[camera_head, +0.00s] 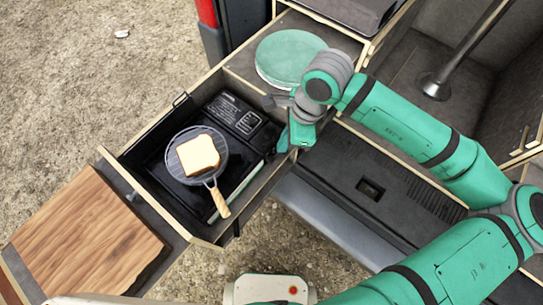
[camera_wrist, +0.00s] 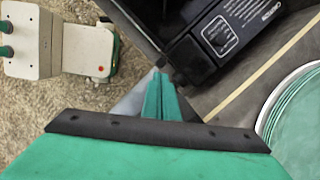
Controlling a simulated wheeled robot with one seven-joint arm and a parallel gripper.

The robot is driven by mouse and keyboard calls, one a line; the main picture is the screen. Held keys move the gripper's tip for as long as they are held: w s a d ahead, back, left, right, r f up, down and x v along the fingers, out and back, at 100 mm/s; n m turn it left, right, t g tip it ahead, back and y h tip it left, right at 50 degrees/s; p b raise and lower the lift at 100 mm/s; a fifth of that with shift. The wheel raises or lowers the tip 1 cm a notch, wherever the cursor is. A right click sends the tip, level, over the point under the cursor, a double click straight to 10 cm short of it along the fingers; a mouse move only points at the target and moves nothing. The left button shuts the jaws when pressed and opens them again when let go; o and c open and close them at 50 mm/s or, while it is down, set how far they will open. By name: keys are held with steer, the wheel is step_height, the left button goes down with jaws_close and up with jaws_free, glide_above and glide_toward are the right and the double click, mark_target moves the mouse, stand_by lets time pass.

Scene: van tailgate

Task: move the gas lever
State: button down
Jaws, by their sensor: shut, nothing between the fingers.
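The black camping stove (camera_head: 236,112) sits in the pulled-out drawer. Its labelled end also shows in the wrist view (camera_wrist: 222,38). A small dark part (camera_wrist: 180,78) sticks out at the stove's edge near my fingertips; I cannot tell for sure whether it is the gas lever. In the head view my arm and gripper hide that side of the stove. My gripper (camera_head: 284,146) is beside the stove's right end, at the drawer's edge. In the wrist view its fingers (camera_wrist: 159,76) are together and empty, with their tips close to the small dark part; contact is unclear.
A pan (camera_head: 176,165) with bread (camera_head: 198,154) stands on the stove, its wooden handle (camera_head: 219,200) pointing to the drawer's front edge. A wooden board (camera_head: 85,235) lies at the left. Glassy green plates (camera_head: 290,55) stand behind my gripper.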

mark_target(275, 159)
steer(key=shift+w, duration=0.1)
steer(key=shift+x, duration=3.55)
steer(key=shift+a, duration=0.1)
steer(key=shift+d+x, duration=0.2)
steer(key=shift+x, duration=0.65)
steer(key=d, duration=0.1)
steer(key=d+r, duration=0.1)
steer(key=d, duration=0.1)
steer(key=shift+r, duration=0.1)
